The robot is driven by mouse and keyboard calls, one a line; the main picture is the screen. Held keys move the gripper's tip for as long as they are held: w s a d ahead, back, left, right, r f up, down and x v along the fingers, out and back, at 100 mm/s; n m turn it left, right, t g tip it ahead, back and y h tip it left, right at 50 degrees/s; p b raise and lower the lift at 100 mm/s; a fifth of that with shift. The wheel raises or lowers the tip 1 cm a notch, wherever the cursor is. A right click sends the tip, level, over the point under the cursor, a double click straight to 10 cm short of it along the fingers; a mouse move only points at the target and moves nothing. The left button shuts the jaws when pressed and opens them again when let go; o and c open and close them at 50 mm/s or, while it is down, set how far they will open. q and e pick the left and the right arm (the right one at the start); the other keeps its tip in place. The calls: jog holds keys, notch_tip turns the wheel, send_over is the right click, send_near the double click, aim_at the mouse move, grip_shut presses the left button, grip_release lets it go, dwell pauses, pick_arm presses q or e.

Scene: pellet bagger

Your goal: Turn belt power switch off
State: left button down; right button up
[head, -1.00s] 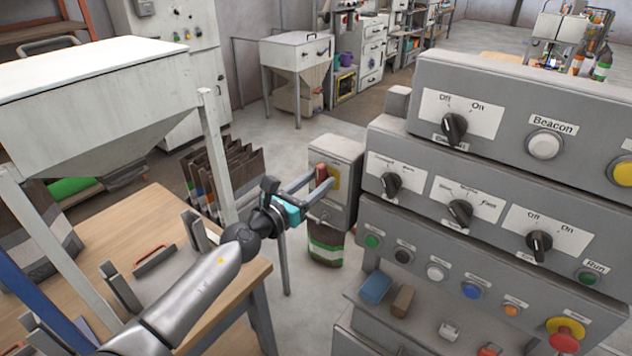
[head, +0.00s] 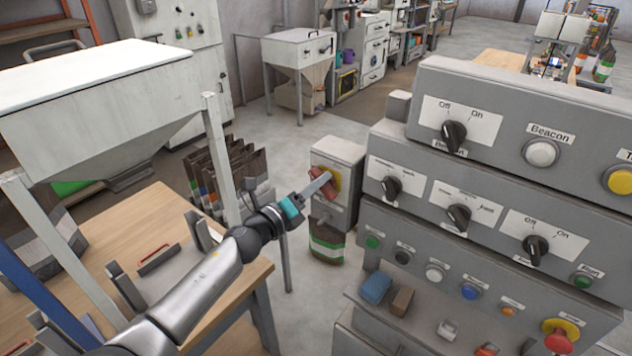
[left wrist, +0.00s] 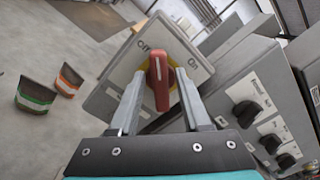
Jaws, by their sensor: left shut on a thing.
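The belt power switch is a red rotary handle (head: 321,188) on a yellow disc, on the front of a grey box (head: 340,155) beyond the panel's left end. In the left wrist view the red handle (left wrist: 160,80) sits between the fingers, with "Off" to its upper left and "On" to its upper right. My left gripper (left wrist: 160,92) is shut on the handle, one finger along each side. In the head view my left gripper (head: 314,188) reaches the box from the left, and the handle's top leans left. My right gripper is not in view.
A grey control panel (head: 400,225) with black knobs and coloured buttons stands close on the right. A wooden table (head: 150,215) and a hopper (head: 90,90) are on the left. A striped bag (head: 326,240) stands below the switch box.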

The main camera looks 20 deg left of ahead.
pick_arm(q)
jog(key=shift+a+f+n+p, duration=0.1)
jog(key=shift+n+p, duration=0.2)
jog(key=shift+n, duration=1.05)
jog(key=shift+d+f+n+p, duration=0.15)
jog(key=shift+n+p, duration=0.15)
jog(key=shift+n, duration=1)
jog(key=shift+a+f+n+p, duration=0.15)
jog(key=shift+n+p, duration=0.15)
jog(key=shift+n, duration=1.05)
jog(key=c, duration=0.7)
grip_release()
jog(key=v, duration=1.5)
jog(key=shift+s+r, duration=0.1)
